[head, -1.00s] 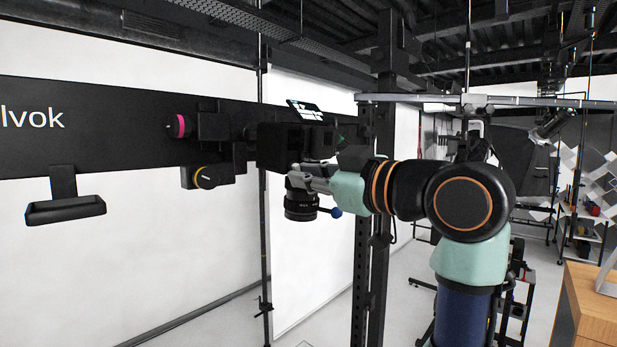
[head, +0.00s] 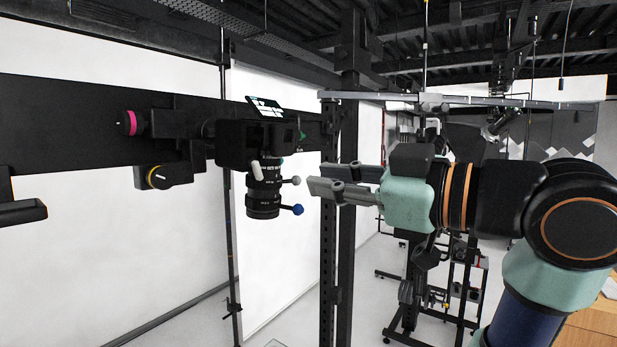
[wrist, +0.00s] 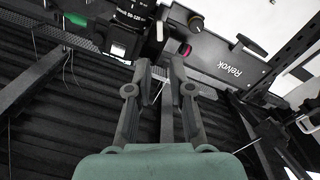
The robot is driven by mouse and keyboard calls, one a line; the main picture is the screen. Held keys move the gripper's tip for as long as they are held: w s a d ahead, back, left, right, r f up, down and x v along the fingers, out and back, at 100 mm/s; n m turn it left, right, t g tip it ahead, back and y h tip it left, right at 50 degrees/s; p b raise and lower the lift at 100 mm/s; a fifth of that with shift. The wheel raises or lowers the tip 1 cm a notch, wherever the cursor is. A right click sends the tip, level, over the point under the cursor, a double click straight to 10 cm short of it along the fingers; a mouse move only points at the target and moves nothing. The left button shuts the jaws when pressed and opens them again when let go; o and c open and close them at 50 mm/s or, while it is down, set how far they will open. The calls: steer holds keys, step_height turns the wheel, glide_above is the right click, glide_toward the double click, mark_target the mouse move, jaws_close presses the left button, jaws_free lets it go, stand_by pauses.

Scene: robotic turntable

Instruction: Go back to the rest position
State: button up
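My gripper (head: 318,188) is in the middle of the head view, at the end of my green and black arm. Its grey fingers point left toward the camera rig and hold nothing. In the wrist view my gripper (wrist: 159,66) shows a clear gap between its two fingers. The camera lens (head: 262,197) hangs below the black camera body (head: 240,150), just left of the fingertips. A grey ball lever (head: 295,181) and a blue ball lever (head: 298,210) stick out from the lens toward my gripper, apart from it. The lens also shows in the wrist view (wrist: 128,28).
A dark vertical post (head: 349,250) stands behind my fingers. A wooden cabinet (head: 590,335) is at the lower right. Open floor lies below.

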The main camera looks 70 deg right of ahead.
stand_by(0.6)
steer(key=w+a+f+m+y, duration=0.1)
steer(key=w+a+f, duration=0.55)
steer(key=f, duration=0.25)
steer(key=w+a+f+g+y, duration=0.1)
steer(key=w+a+f+y, duration=0.1)
steer(key=w+a+f, duration=0.45)
steer(key=w+a+f+m+y, duration=0.1)
steer(key=w+a+f, duration=0.3)
steer(key=w+f, duration=0.55)
steer(key=s+a+f+g+y, duration=0.1)
steer(key=s+a+f, duration=0.2)
steer(key=a+f, duration=0.7)
steer(key=s+a+f+n+g+y, duration=0.1)
steer(key=s+a+f, duration=0.2)
steer(key=a+f, duration=0.7)
steer(key=a, duration=0.2)
steer(key=shift+s+a+f+g+y, duration=0.2)
steer(key=shift+a+f+g+y, duration=0.1)
steer(key=shift+g+y, duration=0.1)
